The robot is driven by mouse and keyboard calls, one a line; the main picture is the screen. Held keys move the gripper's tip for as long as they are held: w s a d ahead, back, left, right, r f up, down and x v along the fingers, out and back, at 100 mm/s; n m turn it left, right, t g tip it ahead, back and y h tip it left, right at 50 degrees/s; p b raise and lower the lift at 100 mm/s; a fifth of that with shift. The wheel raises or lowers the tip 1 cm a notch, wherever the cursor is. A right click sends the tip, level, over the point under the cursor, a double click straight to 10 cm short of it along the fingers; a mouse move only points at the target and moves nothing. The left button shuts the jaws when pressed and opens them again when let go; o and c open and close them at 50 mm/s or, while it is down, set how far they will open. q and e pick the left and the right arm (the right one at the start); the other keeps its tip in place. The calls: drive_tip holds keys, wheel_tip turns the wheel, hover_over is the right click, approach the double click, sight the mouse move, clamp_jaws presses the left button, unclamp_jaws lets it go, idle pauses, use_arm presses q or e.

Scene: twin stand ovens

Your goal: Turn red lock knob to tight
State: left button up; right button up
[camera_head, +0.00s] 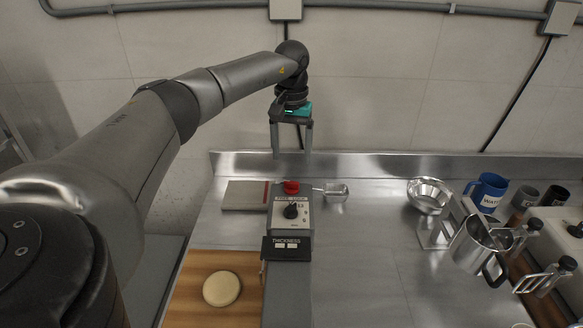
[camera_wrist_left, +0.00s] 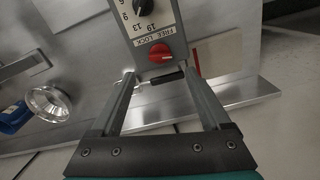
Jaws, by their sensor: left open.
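The red lock knob (camera_head: 291,187) sits at the far end of a grey control box (camera_head: 276,310) in the head view. In the left wrist view the red knob (camera_wrist_left: 160,53) is beside a "FREE LOCK" label, with a pale mark on its edge; its exact setting is hard to read. My left gripper (camera_head: 291,153) is open and empty, fingers pointing down, above and behind the knob. In the left wrist view the gripper's fingertips (camera_wrist_left: 157,73) lie to either side, short of the knob and apart from it.
A black numbered dial (camera_head: 291,211) and a THICKNESS plate (camera_head: 287,248) are near the knob. A small metal scoop (camera_head: 333,189) lies right of it. A dough disc (camera_head: 221,289) rests on a wooden board (camera_head: 195,265). Bowl (camera_head: 430,194), jug and mugs stand right; the middle counter is clear.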

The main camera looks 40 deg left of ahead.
use_arm(q)
wheel_tip(320, 180, up, 8)
drive_tip(key=p, duration=0.1)
drive_tip(key=shift+f, duration=0.25)
idle(0.4)
